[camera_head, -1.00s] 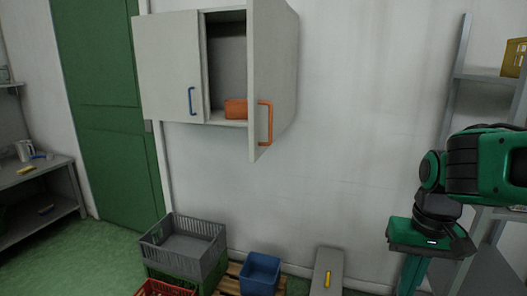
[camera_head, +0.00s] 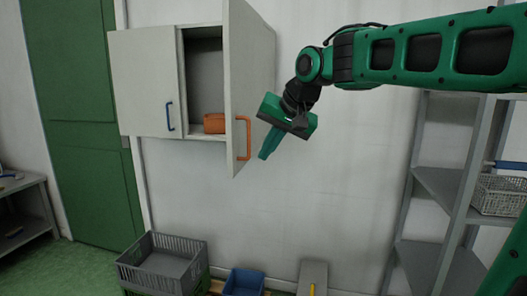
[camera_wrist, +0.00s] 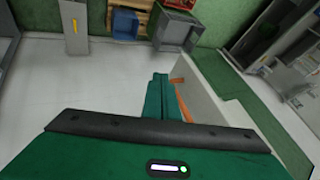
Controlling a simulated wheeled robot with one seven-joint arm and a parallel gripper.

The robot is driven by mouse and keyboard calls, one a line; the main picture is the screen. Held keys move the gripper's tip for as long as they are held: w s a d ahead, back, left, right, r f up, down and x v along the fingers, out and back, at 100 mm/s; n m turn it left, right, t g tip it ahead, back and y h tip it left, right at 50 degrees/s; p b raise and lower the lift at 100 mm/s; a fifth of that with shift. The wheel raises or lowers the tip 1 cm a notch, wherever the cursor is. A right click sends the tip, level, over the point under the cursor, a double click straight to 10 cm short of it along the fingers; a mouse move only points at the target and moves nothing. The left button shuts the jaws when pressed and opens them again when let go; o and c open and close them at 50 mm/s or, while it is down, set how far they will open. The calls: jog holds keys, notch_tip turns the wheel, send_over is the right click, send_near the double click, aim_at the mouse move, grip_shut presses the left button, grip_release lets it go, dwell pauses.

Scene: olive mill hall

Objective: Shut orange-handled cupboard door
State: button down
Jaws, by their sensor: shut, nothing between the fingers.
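A white wall cupboard has two doors. The right door (camera_head: 238,85) stands open, swung out from the wall, with an orange handle (camera_head: 243,137) on its outer face near the free edge. The left door (camera_head: 142,80) with a blue handle is shut. My gripper (camera_head: 264,156) is shut and empty, just right of the open door, its fingers pointing down and left near the orange handle.
An orange box (camera_head: 214,123) sits inside the open cupboard. Below are a grey crate (camera_head: 162,262) and a blue bin (camera_head: 243,283). A shelf rack with a wire basket (camera_head: 499,194) stands at the right. The wall right of the cupboard is bare.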

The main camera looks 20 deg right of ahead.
jog(key=w+a+f, duration=0.4)
jog(key=w+f, duration=0.1)
jog(key=w, duration=0.1)
jog(key=shift+a+f, duration=0.15)
jog(key=shift+f, duration=0.05)
jog(key=shift+w, duration=0.1)
dwell(0.3)
